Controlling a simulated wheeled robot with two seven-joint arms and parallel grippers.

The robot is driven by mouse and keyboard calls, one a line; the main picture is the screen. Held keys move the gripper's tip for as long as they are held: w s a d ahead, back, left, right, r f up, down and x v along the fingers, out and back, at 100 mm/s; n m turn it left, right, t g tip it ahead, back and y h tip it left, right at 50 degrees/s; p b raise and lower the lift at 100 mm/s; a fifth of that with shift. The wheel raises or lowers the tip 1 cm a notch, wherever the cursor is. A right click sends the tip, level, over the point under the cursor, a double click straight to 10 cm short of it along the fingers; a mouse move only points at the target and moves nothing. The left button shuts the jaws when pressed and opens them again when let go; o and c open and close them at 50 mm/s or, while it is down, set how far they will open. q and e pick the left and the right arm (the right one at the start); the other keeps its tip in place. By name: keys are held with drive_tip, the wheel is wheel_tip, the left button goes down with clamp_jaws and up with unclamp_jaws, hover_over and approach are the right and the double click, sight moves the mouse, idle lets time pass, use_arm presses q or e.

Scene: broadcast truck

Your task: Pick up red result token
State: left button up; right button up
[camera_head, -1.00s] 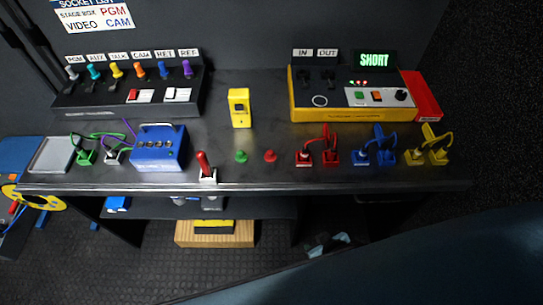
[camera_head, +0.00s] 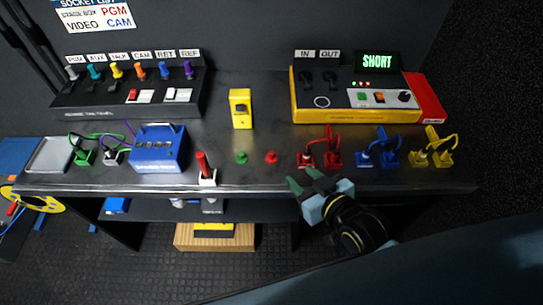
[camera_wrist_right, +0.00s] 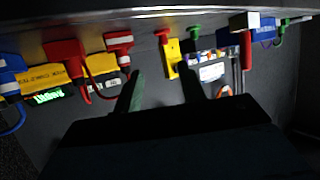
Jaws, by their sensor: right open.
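The red result token (camera_head: 271,157) is a small red knob-shaped piece on the dark bench, just right of a similar green token (camera_head: 241,157). In the right wrist view the red token (camera_wrist_right: 163,34) shows near the top, ahead of the gap between my fingers. My right gripper (camera_head: 304,179) is open and empty at the bench's front edge, to the right of and nearer than the red token, apart from it. Its two fingers also show in the right wrist view (camera_wrist_right: 162,78). My left gripper is not in view.
Red plugs (camera_head: 318,156) with cables stand right of the token, then blue (camera_head: 376,154) and yellow ones (camera_head: 432,153). A red-handled switch (camera_head: 205,168) and a blue box (camera_head: 159,150) are at left. A yellow device (camera_head: 240,108) stands behind. Bench around the token is clear.

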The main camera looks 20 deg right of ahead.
drive_tip(key=b, duration=0.1)
approach(273, 156)
drive_tip(key=x, duration=0.3)
drive_tip(key=shift+w+d+f, duration=0.1)
drive_tip(key=shift+w+d, duration=0.25)
drive_tip(key=x, duration=0.2)
drive_tip(key=b+x, duration=0.1)
drive_tip(key=x, duration=0.1)
drive_tip(key=shift+w+a+f, duration=0.2)
drive_tip(key=shift+a+f, duration=0.05)
drive_tip(key=shift+a, duration=0.25)
drive_tip(key=shift+w+f, duration=0.1)
drive_tip(key=shift+w, duration=0.3)
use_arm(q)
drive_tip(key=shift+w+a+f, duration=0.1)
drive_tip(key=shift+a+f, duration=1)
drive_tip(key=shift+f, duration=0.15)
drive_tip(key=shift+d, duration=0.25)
use_arm(e)
clamp_jaws()
